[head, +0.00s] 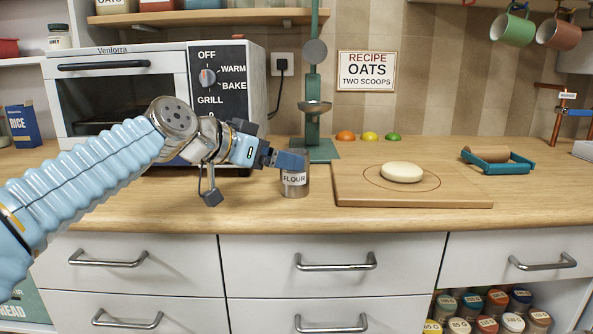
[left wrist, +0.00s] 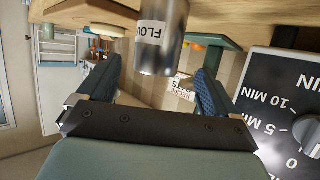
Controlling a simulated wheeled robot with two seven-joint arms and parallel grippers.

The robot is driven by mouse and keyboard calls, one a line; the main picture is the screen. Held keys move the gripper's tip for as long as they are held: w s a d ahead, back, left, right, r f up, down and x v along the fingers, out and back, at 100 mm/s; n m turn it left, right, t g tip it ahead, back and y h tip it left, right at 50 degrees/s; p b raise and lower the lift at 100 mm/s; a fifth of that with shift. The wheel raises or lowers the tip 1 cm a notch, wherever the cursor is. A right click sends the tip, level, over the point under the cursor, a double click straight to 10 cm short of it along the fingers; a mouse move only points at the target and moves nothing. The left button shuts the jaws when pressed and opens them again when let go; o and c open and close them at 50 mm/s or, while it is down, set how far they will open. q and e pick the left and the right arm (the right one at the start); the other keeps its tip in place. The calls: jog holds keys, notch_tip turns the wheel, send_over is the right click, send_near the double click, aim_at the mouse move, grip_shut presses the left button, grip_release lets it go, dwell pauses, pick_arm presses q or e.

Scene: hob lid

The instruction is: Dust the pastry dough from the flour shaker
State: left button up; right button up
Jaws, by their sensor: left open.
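The flour shaker (head: 295,184), a metal cylinder with a white FLOUR label, stands upright on the wooden counter. My left gripper (head: 290,161) is at its upper part, and a finger hides some of its top. In the left wrist view the shaker (left wrist: 164,38) shows upside down between the two open fingers (left wrist: 158,72), with gaps on both sides; it is not gripped. The pale round pastry dough (head: 402,172) lies on the wooden board (head: 350,192), inside a drawn ring, to the right of the shaker. My right gripper is not in view.
A green stand (head: 315,110) with a small pan is behind the shaker. The toaster oven (head: 130,90) is at the back left. A rolling pin (head: 487,154) in a teal cradle (head: 500,165) lies right of the board. The counter's front strip is clear.

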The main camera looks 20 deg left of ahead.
aim_at(295, 173)
pick_arm(q)
jog(key=p+x, duration=0.1)
jog(key=x, duration=0.4)
jog(key=shift+w+d+f, duration=0.15)
jog(key=shift+d+f, duration=0.1)
jog(key=shift+d, duration=0.05)
jog(key=c, duration=1.2)
jog(key=shift+o, duration=0.2)
jog(key=shift+r, duration=0.1)
